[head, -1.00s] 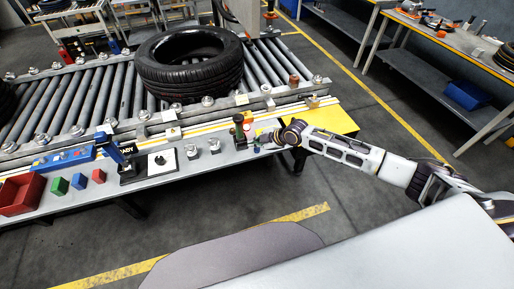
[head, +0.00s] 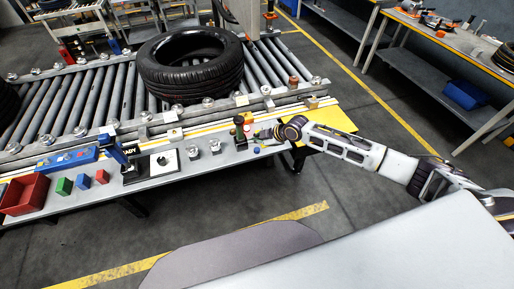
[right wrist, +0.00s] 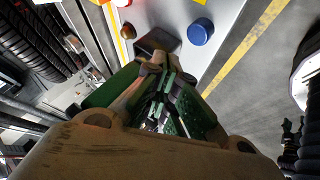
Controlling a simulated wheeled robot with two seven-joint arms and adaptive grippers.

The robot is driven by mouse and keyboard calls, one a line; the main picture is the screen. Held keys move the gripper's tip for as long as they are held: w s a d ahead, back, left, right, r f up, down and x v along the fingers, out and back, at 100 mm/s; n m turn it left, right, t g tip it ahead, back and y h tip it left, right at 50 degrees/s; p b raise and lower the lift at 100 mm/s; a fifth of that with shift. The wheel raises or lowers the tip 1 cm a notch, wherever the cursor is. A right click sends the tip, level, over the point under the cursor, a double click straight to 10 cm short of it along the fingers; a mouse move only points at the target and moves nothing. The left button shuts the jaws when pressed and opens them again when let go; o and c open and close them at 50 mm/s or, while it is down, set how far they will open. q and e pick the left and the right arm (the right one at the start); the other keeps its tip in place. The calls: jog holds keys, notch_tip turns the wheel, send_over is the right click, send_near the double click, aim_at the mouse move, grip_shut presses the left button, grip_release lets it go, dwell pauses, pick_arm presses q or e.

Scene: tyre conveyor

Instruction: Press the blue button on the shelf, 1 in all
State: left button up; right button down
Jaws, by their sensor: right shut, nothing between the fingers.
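The blue button (head: 257,150) is a small round cap on the right end of the grey shelf (head: 228,160) along the conveyor's front. In the right wrist view the blue button (right wrist: 200,32) shows clear and uncovered, beyond the fingertips and to their right. My right gripper (head: 261,135) is shut and empty, low over the shelf just behind the button in the head view. Its closed fingers also show in the right wrist view (right wrist: 165,75), apart from the button in the picture. Its exact height above the shelf is hard to tell. My left gripper is out of view.
A black box with a red part (head: 240,127) stands close to the left of my right gripper. Clear knobs, a black switch (head: 163,163), coloured blocks and a red bin (head: 25,194) lie further left. A tyre (head: 190,66) rests on the rollers behind.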

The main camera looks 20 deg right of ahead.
jog(key=shift+r+p, duration=0.6)
jog(key=shift+r, duration=0.45)
jog(key=shift+f, duration=0.1)
